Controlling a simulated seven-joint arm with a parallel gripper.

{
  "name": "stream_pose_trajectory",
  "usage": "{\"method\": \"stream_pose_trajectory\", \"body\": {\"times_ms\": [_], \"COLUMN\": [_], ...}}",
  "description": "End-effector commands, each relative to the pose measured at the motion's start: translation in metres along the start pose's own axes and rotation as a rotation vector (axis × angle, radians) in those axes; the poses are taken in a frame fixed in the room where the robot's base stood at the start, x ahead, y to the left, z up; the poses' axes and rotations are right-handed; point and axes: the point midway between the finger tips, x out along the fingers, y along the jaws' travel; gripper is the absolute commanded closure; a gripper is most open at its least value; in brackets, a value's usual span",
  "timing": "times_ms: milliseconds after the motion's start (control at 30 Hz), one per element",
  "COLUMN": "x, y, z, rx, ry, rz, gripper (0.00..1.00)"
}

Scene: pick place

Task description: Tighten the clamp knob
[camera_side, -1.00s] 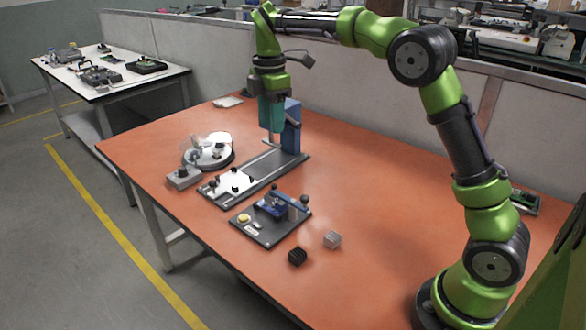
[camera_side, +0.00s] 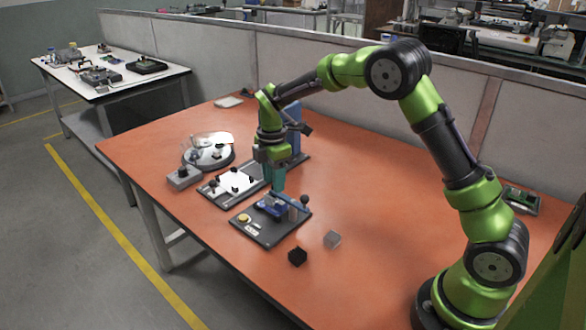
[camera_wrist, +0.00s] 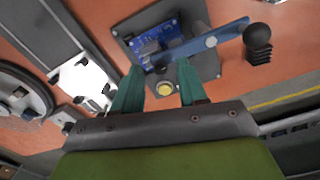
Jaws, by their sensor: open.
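The clamp fixture is a dark plate (camera_side: 268,236) with a blue body, a blue lever and a yellow button; it also shows in the wrist view (camera_wrist: 216,66). The lever (camera_side: 288,201) ends in a round black knob (camera_side: 304,199), which is at the upper right of the wrist view (camera_wrist: 257,36). My gripper (camera_side: 278,189) has teal fingers and points down over the back of the fixture. In the wrist view its fingers (camera_wrist: 160,72) are apart, with nothing held between them. The knob is outside the fingers, to their right. Fingertip contact with the fixture cannot be told.
A long dark base with a white panel (camera_side: 236,181) and a blue column (camera_side: 293,125) stands behind the fixture. A round device (camera_side: 209,156) and a grey box (camera_side: 184,177) are to its left.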

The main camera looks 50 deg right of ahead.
Motion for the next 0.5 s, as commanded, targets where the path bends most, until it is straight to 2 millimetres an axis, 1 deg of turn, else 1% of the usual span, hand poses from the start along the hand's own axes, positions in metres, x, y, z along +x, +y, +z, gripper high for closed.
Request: {"method": "stream_pose_trajectory", "body": {"times_ms": [100, 367, 500], "x": [0.0057, 0.0062, 0.0060], "y": [-0.0002, -0.0002, -0.0001], "z": [0.0001, 0.0002, 0.0002], "rx": [-0.001, 0.000, 0.000], "ry": [-0.001, -0.001, -0.001], "rz": [-0.001, 0.000, 0.000], "gripper": [0.58, 0.58, 0.80]}}
